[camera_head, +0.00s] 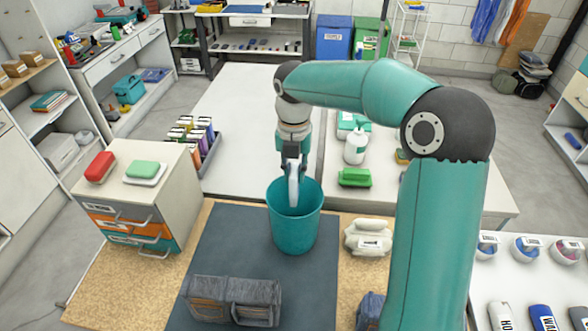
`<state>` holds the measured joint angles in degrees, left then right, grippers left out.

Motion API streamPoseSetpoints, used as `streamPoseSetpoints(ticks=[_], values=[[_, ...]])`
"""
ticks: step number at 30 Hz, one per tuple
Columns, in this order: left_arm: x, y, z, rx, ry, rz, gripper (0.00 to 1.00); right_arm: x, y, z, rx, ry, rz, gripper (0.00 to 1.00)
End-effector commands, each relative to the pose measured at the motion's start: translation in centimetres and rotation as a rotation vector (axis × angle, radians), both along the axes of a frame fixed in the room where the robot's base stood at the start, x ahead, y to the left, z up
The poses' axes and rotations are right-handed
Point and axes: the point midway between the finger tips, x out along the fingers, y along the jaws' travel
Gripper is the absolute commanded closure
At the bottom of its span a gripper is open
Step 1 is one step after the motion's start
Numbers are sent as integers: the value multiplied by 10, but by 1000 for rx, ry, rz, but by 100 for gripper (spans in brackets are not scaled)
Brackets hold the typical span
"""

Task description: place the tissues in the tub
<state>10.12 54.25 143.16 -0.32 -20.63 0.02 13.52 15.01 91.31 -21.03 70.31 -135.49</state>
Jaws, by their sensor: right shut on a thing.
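A teal tub (293,232) stands upright on the dark mat in the middle of the view. My right gripper (292,172) points down over the tub's mouth. It is shut on a whitish, pale-blue pack that looks like the tissues (293,190). The lower part of the pack is in front of or inside the tub's opening; I cannot tell how deep it reaches or whether it touches the wall. The tub's floor is hidden. My left gripper is not in view.
A dark grey bag (232,301) lies on the mat (225,245) in front. A cream bundle (369,238) is right of the tub. A drawer cabinet (135,195) stands left. A white bottle (355,147) and green block (354,177) are behind. Mat left of the tub is clear.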

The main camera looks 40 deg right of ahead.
Motion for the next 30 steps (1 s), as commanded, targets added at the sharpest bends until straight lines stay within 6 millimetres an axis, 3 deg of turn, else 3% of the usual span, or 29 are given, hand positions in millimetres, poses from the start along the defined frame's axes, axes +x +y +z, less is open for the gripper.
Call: streamPoseSetpoints(ticks=[11, 12, 17, 30], values=[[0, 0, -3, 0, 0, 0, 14, -1, 0, -3, 0, 0, -2, 100], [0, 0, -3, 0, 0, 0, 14, -1, 0, -3, 0, 0, -2, 78], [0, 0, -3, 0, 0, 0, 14, -1, -1, -3, 0, 0, -2, 52], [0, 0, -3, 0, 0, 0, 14, 0, 0, -3, 0, 0, -1, 52]])
